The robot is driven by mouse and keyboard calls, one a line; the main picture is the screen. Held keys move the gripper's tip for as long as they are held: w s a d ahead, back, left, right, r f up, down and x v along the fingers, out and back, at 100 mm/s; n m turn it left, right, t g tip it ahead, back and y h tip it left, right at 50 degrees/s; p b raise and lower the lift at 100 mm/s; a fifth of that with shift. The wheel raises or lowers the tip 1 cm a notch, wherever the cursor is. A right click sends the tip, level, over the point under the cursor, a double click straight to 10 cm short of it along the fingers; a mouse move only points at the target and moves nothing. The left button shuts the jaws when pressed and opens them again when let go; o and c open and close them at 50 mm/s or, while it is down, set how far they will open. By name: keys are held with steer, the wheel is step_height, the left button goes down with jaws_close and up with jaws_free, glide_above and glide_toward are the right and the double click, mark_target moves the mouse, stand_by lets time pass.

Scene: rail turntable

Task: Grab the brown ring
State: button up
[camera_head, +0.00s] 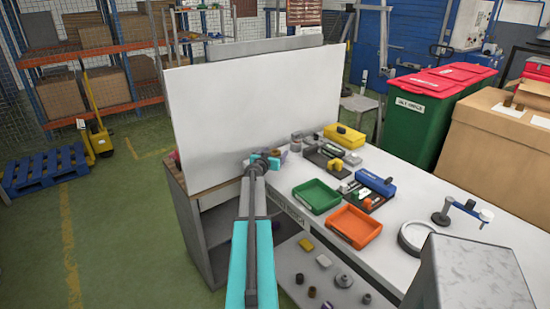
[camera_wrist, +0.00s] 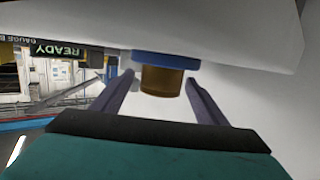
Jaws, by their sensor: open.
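A brown ring (camera_wrist: 162,82) shows in the wrist view, directly against a blue disc (camera_wrist: 165,59). My gripper (camera_wrist: 158,78) is open, with one dark finger on each side of the ring. A gap shows between the ring and each finger, so the ring is not clasped. In the head view my gripper (camera_head: 266,162) is at the near left end of the white table, close to the upright white panel. The ring cannot be made out clearly there, as my arm and gripper crowd that spot.
The large white panel (camera_head: 250,95) stands close behind my gripper. On the table are a green tray (camera_head: 316,197), an orange tray (camera_head: 352,227), a yellow box (camera_head: 344,136) and a blue block (camera_head: 375,182). Several small parts lie on the lower shelf (camera_head: 290,262).

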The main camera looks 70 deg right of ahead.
steer(key=c, duration=1.5)
steer(key=shift+r, duration=0.15)
steer(key=shift+r+b, duration=0.4)
steer(key=shift+r, duration=0.35)
steer(key=shift+r+b, duration=0.35)
steer(key=shift+r, duration=0.6)
steer(key=s+a+b, duration=0.1)
steer(key=a, duration=0.4)
steer(key=s+a+r+b, duration=0.1)
steer(key=s+a+b, duration=0.1)
steer(key=a, duration=0.3)
steer(key=s+a+b, duration=0.2)
steer(key=a, duration=0.3)
steer(key=shift+r, duration=0.15)
